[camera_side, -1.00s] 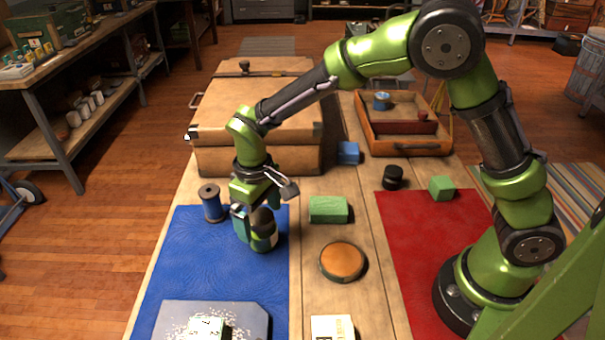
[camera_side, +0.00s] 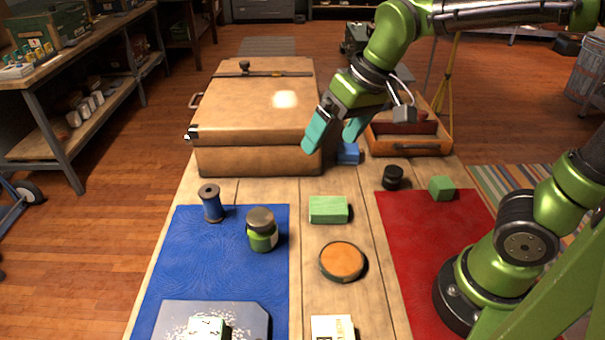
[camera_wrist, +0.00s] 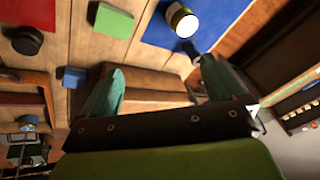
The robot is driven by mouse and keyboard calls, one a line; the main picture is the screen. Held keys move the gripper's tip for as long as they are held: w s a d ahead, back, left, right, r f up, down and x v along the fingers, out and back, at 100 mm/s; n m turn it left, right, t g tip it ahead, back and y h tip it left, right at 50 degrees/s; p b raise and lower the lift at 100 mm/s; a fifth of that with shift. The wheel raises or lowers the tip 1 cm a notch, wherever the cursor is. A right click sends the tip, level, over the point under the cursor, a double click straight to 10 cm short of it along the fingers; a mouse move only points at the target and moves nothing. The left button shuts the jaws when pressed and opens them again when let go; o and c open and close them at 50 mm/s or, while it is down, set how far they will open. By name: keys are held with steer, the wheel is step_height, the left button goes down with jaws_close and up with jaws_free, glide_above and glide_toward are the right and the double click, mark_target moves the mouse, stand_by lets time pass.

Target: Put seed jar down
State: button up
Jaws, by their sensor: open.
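The seed jar (camera_side: 261,230), with a green band and a dull lid, stands upright on the blue mat (camera_side: 189,265). In the wrist view the jar (camera_wrist: 181,20) is near the top edge, apart from the fingers. My gripper (camera_side: 333,132) is open and empty, with teal fingers apart. It is raised up and back from the jar, by the right front corner of the wooden case. The gripper's two fingers (camera_wrist: 160,85) also show in the wrist view with nothing between them.
The wooden case (camera_side: 257,105) stands at the back left, with a tray (camera_side: 408,150) to its right. The red mat (camera_side: 425,225) is mostly bare.

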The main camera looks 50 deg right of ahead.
steer(key=s+d+m+t, duration=0.2)
steer(key=s+d+t, duration=0.1)
steer(key=s, duration=0.4)
steer(key=shift+s+d+m, duration=0.3)
steer(key=shift+d, duration=0.25)
